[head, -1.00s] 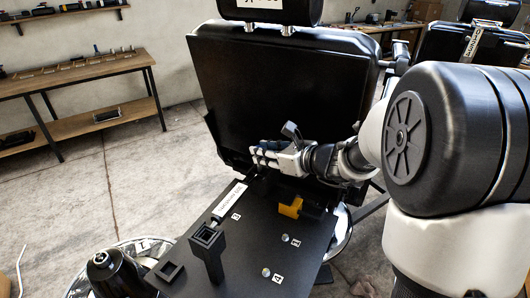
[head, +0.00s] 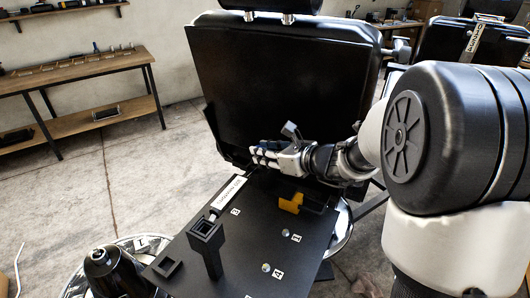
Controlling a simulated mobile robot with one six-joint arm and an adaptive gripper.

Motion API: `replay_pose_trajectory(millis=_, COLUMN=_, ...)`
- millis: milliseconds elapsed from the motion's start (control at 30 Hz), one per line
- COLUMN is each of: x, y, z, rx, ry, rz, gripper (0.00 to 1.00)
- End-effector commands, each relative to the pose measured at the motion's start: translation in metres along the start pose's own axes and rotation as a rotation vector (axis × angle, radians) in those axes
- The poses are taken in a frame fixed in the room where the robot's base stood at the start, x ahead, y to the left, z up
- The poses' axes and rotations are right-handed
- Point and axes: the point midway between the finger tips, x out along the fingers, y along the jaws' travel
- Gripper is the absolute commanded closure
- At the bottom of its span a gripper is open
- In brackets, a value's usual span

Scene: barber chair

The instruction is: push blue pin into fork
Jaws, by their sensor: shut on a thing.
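My gripper (head: 257,157) shows in the head view, low in front of the black chair back and just above the far end of a dark board. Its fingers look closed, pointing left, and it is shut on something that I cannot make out. A small dark piece (head: 291,130) sticks up at the gripper; I cannot tell what it belongs to. I see no blue pin, and I cannot pick out a fork with certainty. A yellow-orange bracket (head: 291,202) sits on the board, below and to the right of the fingers.
The chair back (head: 285,85) stands close behind my gripper. A wooden workbench (head: 80,68) is at the left; floor lies between.

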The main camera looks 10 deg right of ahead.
Motion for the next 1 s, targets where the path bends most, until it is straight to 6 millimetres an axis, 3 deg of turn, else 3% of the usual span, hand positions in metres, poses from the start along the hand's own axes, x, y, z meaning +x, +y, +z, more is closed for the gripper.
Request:
replay_pose_trajectory(millis=800, x=0.008, y=0.000, z=-0.020, rx=0.000, ry=0.000, rz=0.000, gripper=1.00)
replay_pose_trajectory(millis=833, x=0.008, y=0.000, z=-0.020, rx=0.000, ry=0.000, rz=0.000, gripper=0.78)
replay_pose_trajectory(millis=1000, x=0.008, y=0.000, z=-0.020, rx=0.000, ry=0.002, rz=0.000, gripper=0.67)
